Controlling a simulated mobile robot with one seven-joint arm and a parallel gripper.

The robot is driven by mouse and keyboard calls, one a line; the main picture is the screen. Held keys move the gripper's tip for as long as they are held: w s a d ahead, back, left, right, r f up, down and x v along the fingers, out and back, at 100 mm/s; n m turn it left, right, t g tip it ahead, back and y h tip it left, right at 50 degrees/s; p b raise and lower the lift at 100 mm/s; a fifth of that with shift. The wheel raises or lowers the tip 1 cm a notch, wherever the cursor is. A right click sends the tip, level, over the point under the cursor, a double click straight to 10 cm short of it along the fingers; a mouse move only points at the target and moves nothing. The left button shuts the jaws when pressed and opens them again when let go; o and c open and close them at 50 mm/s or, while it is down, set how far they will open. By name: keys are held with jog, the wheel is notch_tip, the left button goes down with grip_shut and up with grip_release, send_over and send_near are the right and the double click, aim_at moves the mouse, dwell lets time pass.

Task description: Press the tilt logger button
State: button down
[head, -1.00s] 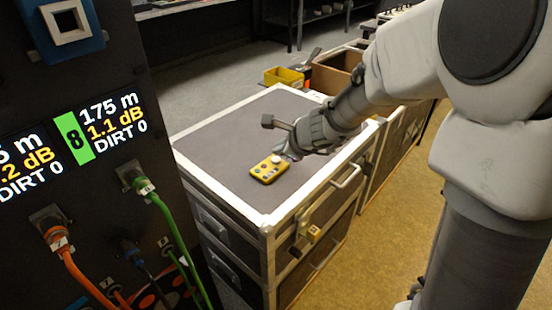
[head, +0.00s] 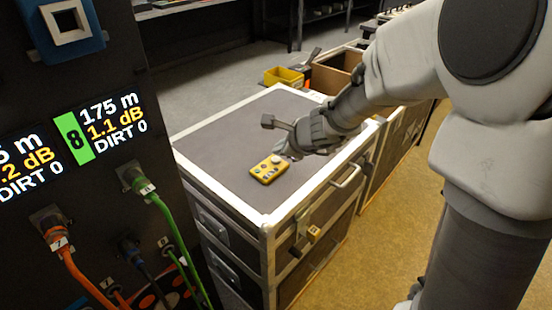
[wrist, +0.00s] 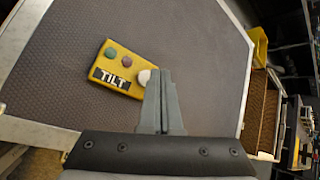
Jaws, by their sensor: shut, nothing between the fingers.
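The tilt logger is a yellow box (head: 268,170) lying on the grey top of a flight case. The wrist view shows the same yellow box (wrist: 112,70) with a black "TILT" label, a green button (wrist: 110,53), a purple-red button (wrist: 126,61) and a white round knob or button (wrist: 145,77). My gripper (wrist: 158,75) is shut and empty, its fingertips at the white button and covering part of it. I cannot tell whether they touch it. In the head view my gripper (head: 287,152) reaches in from the right, at the box's far right end.
The flight case top (head: 220,140) is otherwise clear, with a raised metal edge. A dark panel with cables (head: 165,225) stands at the left. A yellow bin (head: 284,76) and an open brown box (head: 335,72) lie behind the case.

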jog(key=shift+f, duration=0.1)
jog(key=shift+f+b, duration=0.3)
jog(key=shift+b, duration=0.2)
jog(key=shift+f+b, duration=0.5)
jog(key=shift+b, duration=0.05)
dwell(0.6)
dwell(0.3)
jog(key=shift+r+p, duration=0.85)
jog(key=shift+r, duration=0.05)
jog(key=shift+r, duration=0.15)
notch_tip(320, 180, up, 5)
jog(key=p, duration=0.4)
jog(key=shift+p, duration=0.3)
